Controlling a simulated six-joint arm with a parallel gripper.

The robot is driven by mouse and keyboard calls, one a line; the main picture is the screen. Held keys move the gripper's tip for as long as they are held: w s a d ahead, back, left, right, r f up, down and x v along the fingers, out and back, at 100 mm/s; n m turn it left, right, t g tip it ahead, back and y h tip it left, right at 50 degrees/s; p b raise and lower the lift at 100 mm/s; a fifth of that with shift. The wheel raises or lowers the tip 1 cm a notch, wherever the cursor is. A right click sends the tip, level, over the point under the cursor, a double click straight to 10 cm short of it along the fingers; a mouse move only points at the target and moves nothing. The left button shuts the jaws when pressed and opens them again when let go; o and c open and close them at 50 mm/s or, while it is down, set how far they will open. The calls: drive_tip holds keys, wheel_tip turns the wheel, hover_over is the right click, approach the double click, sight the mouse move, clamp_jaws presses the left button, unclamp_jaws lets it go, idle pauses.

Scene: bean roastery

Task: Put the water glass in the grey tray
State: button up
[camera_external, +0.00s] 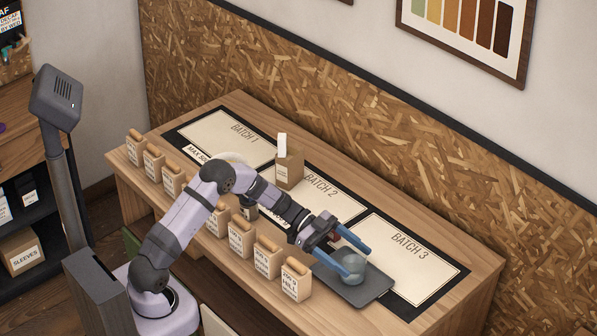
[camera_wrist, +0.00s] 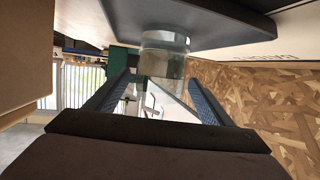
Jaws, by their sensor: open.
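The water glass (camera_external: 352,268) is clear and stands upright on the grey tray (camera_external: 378,291), a flat dark slab at the front of the BATCH 3 area. My gripper (camera_external: 361,262) is open, with one blue finger on each side of the glass and nothing clamped. In the wrist view, which is upside down, the glass (camera_wrist: 163,60) meets the tray (camera_wrist: 225,30) and lies between the tips of my open fingers. I cannot tell whether either finger touches the glass.
A row of labelled bean bags (camera_external: 267,258) lines the table's front edge, partly behind my arm. A taller brown bag (camera_external: 289,170) with a white card stands between BATCH 1 and BATCH 2. The BATCH 3 sheet (camera_external: 410,262) behind the tray is clear.

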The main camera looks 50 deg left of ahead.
drive_tip(key=b+v, duration=0.1)
drive_tip(key=v, duration=0.6)
drive_tip(key=shift+r, duration=0.1)
